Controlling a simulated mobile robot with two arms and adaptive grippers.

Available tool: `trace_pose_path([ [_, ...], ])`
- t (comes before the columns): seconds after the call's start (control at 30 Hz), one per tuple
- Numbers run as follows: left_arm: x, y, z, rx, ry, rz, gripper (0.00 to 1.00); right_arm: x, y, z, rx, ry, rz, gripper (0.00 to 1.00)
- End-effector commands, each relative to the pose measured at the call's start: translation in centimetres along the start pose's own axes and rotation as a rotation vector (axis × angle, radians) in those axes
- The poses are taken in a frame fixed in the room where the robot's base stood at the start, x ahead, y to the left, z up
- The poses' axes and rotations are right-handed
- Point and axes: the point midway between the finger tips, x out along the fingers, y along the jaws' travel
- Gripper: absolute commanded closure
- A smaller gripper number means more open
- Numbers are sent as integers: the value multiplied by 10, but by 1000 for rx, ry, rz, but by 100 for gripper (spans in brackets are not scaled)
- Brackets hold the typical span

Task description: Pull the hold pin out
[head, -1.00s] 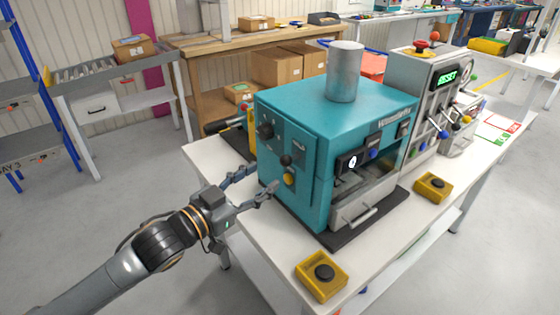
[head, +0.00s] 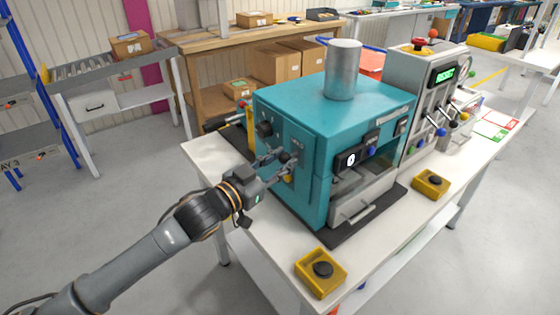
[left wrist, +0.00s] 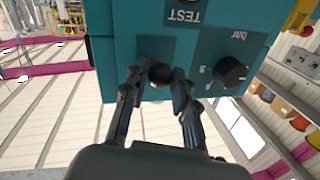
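The teal machine (head: 335,105) stands on the white table. A black ball knob, which looks like the hold pin's end (left wrist: 161,75), sticks out of its left side panel. My left gripper (head: 281,161) is at that panel, and its fingers partly hide the knob in the head view. In the left wrist view the open fingertips (left wrist: 158,82) stand on either side of the knob, with a small gap showing; I cannot tell whether either touches it. My right gripper is not in view.
A black dial (left wrist: 230,72) sits close to the knob, and a yellow button (head: 288,178) is just below it. Two yellow boxes with black buttons (head: 321,272) (head: 431,183) stand on the table. A grey control unit (head: 425,85) stands at the machine's right.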

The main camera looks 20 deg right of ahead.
Motion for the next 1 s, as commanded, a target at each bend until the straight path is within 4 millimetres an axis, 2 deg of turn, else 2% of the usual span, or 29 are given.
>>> trace_pose_path([
  [0.07, 0, 0, 0, 0, 0, 0, 100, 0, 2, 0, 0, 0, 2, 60],
  [0.27, -1, 0, 0, 0, 0, 0, 100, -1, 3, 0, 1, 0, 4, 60],
  [0.37, -9, -3, -1, 0, -2, -2, 100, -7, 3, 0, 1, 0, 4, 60],
  [0.53, -32, -8, 0, -2, -3, -2, 100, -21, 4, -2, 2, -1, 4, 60],
  [0.8, -34, -7, 2, 0, -1, -1, 100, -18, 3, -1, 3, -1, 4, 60],
  [0.83, -34, -7, 2, 0, -1, -1, 70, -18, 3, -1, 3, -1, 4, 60],
  [0.93, -34, -7, 2, 0, -1, -1, 50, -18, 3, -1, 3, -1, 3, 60],
  [1.0, -34, -7, 2, 0, -1, -1, 50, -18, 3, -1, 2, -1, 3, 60],
])
